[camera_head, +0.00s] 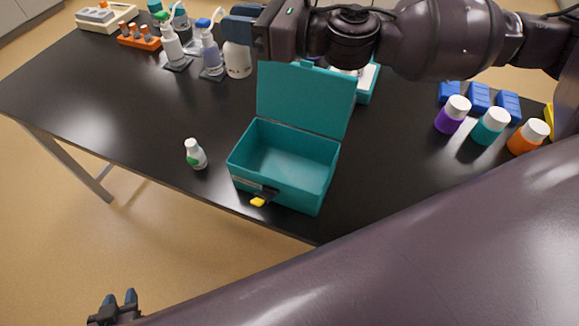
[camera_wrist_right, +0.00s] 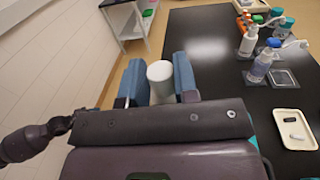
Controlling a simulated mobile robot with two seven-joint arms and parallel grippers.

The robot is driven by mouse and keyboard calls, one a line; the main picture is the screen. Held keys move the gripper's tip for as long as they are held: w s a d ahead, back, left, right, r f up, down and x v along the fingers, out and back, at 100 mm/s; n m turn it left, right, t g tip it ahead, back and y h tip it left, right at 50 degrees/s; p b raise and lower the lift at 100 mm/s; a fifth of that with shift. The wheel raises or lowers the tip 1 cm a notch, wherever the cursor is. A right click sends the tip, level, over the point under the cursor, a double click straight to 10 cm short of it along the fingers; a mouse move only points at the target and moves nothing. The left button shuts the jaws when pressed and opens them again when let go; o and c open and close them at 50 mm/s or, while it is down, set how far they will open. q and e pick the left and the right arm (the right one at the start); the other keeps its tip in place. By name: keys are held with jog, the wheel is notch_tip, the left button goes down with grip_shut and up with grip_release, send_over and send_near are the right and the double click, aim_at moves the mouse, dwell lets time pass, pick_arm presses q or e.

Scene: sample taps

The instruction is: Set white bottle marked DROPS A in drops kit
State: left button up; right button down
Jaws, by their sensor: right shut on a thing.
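The open teal box (camera_head: 282,165), which looks like the drops kit, stands at the table's front edge with its lid raised and its inside empty. A small white bottle with a green label (camera_head: 196,155) stands left of it; its lettering is too small to read. My right gripper (camera_head: 240,34) is beyond the box, shut on a plain white bottle (camera_head: 238,62); this bottle also shows between the blue fingers in the right wrist view (camera_wrist_right: 161,83). No marking is readable on it. My left gripper (camera_head: 118,304) is low at the bottom left, open and empty.
Wash bottles (camera_head: 211,50) and an orange rack (camera_head: 139,38) stand at the back left. Purple (camera_head: 452,115), teal and orange bottles stand at the right near blue blocks (camera_head: 480,97). A white tray (camera_wrist_right: 296,128) holds small items. The table's left middle is clear.

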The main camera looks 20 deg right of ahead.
jog(key=shift+d, duration=0.1)
jog(key=shift+f, duration=0.3)
notch_tip(320, 180, down, 20)
jog(key=b, duration=0.3)
jog(key=shift+r+b, duration=0.2)
jog(key=shift+b, duration=0.1)
jog(key=shift+f, duration=0.1)
jog(key=shift+w+f+b, duration=0.1)
jog(key=shift+f+b, duration=0.25)
jog(key=shift+f, duration=0.2)
